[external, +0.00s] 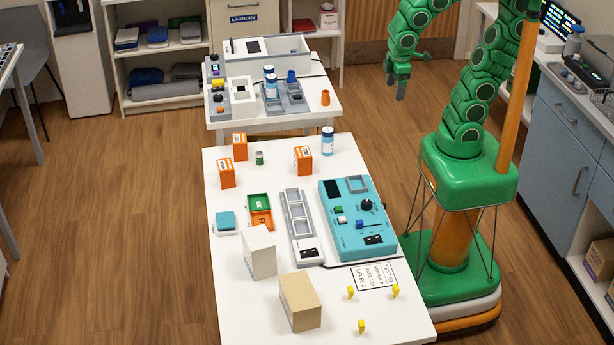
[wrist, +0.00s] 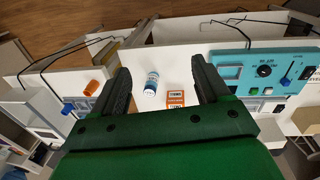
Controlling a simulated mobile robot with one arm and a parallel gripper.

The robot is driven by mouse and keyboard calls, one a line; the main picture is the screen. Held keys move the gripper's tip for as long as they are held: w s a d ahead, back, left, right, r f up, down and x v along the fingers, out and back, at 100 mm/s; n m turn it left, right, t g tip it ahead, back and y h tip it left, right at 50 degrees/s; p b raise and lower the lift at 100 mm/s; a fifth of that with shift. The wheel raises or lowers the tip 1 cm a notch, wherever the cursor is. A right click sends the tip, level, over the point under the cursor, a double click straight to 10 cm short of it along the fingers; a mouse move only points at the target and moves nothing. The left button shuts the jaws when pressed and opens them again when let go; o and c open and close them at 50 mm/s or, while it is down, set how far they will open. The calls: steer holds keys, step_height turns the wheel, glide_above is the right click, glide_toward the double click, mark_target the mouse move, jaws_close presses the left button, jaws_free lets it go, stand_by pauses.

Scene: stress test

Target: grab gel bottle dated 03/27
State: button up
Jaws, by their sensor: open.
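A blue-and-white bottle (external: 328,141) stands at the far right corner of the near white table. It also shows between my fingers in the wrist view (wrist: 151,83). Two similar blue-and-white bottles, a front one (external: 271,87) and a rear one (external: 268,72), stand on the back table. I cannot read a date on any of them. My gripper (external: 401,92) hangs to the right of the tables, apart from the bottles. In the wrist view my gripper (wrist: 163,82) is open, with nothing held between its fingers.
Several orange boxes, one nearest the bottle (external: 304,160), stand on the near table (external: 240,320). A teal control panel (external: 357,218) lies at its right side. An orange cup (external: 325,98) stands on the back table. A cable runs off the near table's right edge.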

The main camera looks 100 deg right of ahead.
steer(key=w+d+f+n+t+h, duration=0.2)
steer(key=w+d+f+t, duration=0.1)
steer(key=w+d, duration=0.9)
steer(key=w+d+f+n+t+h, duration=0.1)
steer(key=w+d+f+n+t, duration=0.2)
steer(key=w+d, duration=0.85)
steer(key=n+t+y, duration=0.2)
steer(key=n+y, duration=0.3)
steer(key=y, duration=0.8)
glide_toward(324, 143)
steer(key=f, duration=0.1)
steer(key=w+d+f, duration=0.1)
steer(key=shift+w+f, duration=0.25)
steer(key=shift+f, duration=0.05)
steer(key=shift+s+a+r+m+t+y, duration=0.1)
steer(key=shift+a+r+m+t+y, duration=0.2)
steer(key=shift+a+y, duration=0.1)
steer(key=shift+s+a+r+m+t+y, duration=0.2)
steer(key=shift+a+m+y, duration=0.1)
steer(key=shift+a, duration=0.1)
steer(key=shift+x, duration=3.95)
steer(key=shift+s+f, duration=0.1)
